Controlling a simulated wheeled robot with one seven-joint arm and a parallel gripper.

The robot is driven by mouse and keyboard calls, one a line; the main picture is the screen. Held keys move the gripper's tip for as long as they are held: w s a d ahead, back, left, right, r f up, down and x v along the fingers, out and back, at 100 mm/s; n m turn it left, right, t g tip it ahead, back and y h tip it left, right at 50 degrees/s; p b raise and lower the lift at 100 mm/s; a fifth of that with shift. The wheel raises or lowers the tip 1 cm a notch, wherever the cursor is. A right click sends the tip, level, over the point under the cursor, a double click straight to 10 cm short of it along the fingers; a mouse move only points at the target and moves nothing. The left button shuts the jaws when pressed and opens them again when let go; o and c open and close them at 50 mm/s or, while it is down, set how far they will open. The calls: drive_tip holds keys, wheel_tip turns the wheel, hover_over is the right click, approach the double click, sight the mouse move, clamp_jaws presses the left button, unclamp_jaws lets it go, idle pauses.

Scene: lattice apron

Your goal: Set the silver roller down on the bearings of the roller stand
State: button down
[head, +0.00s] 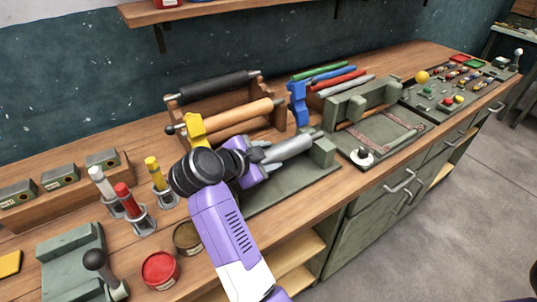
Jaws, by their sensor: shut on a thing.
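My gripper (262,156) is shut on the silver roller (291,147), a grey cylinder with a thin shaft end pointing right. The roller is over the green roller stand (298,187), which has a flat base and an upright bearing block (323,151) at its right end. The roller's right shaft end appears close to the top of that block. I cannot tell whether they touch. My gripper and wrist hide the left part of the roller and the left side of the stand.
Behind is a wooden rack with a black roller (218,86) and a tan roller (233,116). A yellow clamp (196,129) and blue clamp (298,103) stand nearby. A green press (362,102) is right.

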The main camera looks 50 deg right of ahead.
drive_tip(key=c, duration=0.7)
unclamp_jaws()
drive_tip(key=shift+r, duration=0.1)
drive_tip(key=shift+c, duration=0.2)
drive_tip(key=shift+o, duration=0.4)
drive_tip(key=v, duration=0.7)
drive_tip(key=shift+a+b, duration=0.35)
drive_tip(key=shift+b, duration=0.05)
drive_tip(key=shift+r, duration=0.1)
